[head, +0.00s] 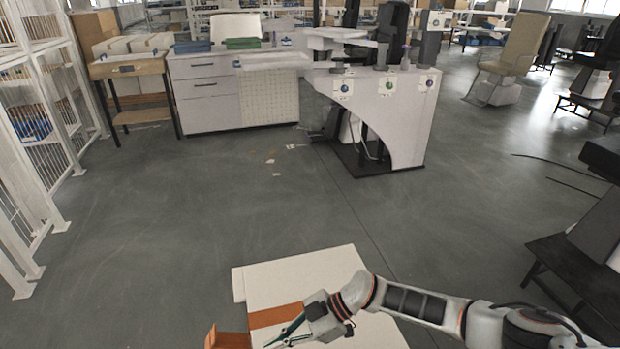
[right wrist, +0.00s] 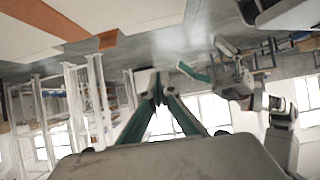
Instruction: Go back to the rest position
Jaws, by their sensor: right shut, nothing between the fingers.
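My right arm comes in from the right in the head view. Its gripper (head: 288,333) is low in the picture, over the cream surface near my base. In the right wrist view its two teal fingers come together at the tips (right wrist: 158,88), with nothing between them. What looks like my left gripper (right wrist: 200,73) shows in the right wrist view, to the right of the right fingers, with a teal finger visible. Its jaws are too small to judge. My left arm does not show in the head view.
The cream surface (head: 310,268) has an orange strip (head: 275,315); an orange piece (head: 230,338) stands beside the right gripper. A white workstation (head: 400,100), a drawer cabinet (head: 207,95) and white racks (head: 30,150) stand farther off. The grey floor (head: 200,210) between is mostly open.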

